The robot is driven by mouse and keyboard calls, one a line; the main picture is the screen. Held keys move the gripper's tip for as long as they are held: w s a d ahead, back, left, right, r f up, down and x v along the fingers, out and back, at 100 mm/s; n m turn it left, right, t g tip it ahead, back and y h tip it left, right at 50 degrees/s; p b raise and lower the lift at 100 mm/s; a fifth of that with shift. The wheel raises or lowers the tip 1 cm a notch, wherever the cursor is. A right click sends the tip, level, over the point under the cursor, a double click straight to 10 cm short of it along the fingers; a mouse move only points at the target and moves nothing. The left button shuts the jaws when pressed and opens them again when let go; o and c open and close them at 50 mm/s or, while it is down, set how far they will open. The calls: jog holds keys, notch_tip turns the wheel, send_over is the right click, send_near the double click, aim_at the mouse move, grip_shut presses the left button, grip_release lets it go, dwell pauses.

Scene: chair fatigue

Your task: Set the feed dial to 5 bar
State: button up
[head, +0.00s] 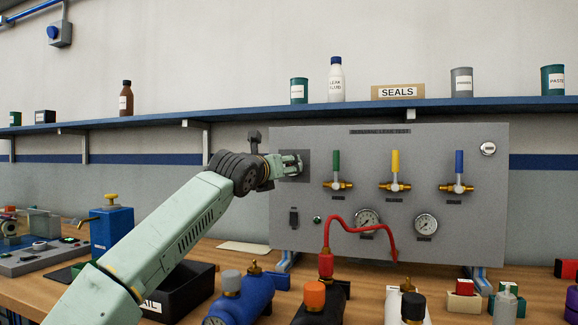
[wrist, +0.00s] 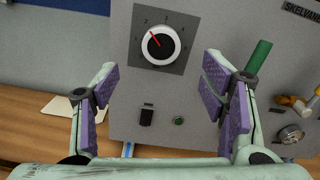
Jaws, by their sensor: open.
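The feed dial (wrist: 172,48) is a round knob with a white rim and dark centre on a dark grey square plate of the panel. Its red pointer leans to the upper left, near the low numbers; the exact reading is too small to tell. My gripper (wrist: 158,88) is open and empty, its purple-padded fingers apart on either side, below the dial in the wrist view. In the head view my gripper (head: 294,165) is in front of the panel's upper left and hides the dial.
The grey panel (head: 390,145) carries green, yellow and blue valve handles, two gauges (head: 426,225), a black switch (wrist: 147,116) and a green button (wrist: 179,120). A red hose (head: 362,227) arches before it. Bottles and tins stand on the shelf (head: 230,116) above.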

aim_at(292, 165)
jog(key=p+x, duration=0.4)
jog(key=x, duration=0.3)
jog(key=shift+w+d+r, duration=0.15)
jog(key=shift+w, duration=0.05)
jog(key=shift+w+d+f, duration=0.15)
jog(key=shift+w+f, duration=0.1)
jog(key=shift+w, duration=0.3)
jog(key=shift+c, duration=0.5)
jog(key=c, duration=1)
